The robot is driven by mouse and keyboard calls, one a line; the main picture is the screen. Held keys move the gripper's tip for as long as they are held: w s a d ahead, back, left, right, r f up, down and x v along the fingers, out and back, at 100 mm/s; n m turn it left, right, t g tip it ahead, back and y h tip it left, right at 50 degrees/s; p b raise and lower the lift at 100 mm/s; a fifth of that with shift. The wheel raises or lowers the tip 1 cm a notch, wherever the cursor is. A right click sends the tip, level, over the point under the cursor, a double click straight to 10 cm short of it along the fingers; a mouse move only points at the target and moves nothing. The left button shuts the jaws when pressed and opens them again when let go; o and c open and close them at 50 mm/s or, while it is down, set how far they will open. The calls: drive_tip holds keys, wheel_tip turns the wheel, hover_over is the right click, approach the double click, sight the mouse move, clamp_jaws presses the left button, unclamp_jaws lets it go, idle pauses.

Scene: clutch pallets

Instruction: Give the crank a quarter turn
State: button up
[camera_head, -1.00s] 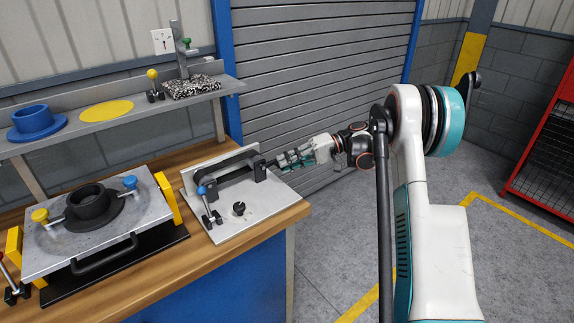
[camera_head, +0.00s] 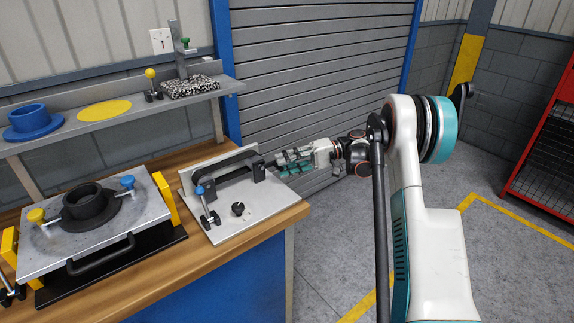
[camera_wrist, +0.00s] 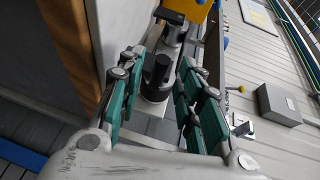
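The crank sits at the right end of the black bracketed bar on a grey plate (camera_head: 240,224); in the head view my fingers crowd it and its shape is unclear. In the wrist view a black cylindrical grip (camera_wrist: 157,76), which looks like the crank's handle, stands beyond and between my fingers, with a grey metal part (camera_wrist: 170,36) behind it. My gripper (camera_head: 279,162) is open at the right of the fixture, pointing left. Its teal-padded fingers also show in the wrist view (camera_wrist: 155,84), spread apart. I cannot tell whether they touch the grip.
A black knob (camera_head: 238,208) and a blue-tipped lever clamp (camera_head: 207,205) stand on the plate. A second fixture with a black flanged ring (camera_head: 90,205) is to the left. A shelf (camera_head: 137,112) runs behind.

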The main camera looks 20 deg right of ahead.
drive_tip(key=shift+d, duration=0.1)
drive_tip(key=d+r, duration=0.1)
drive_tip(key=d, duration=0.6)
drive_tip(key=shift+s, duration=0.3)
drive_tip(key=shift+d+r, duration=0.1)
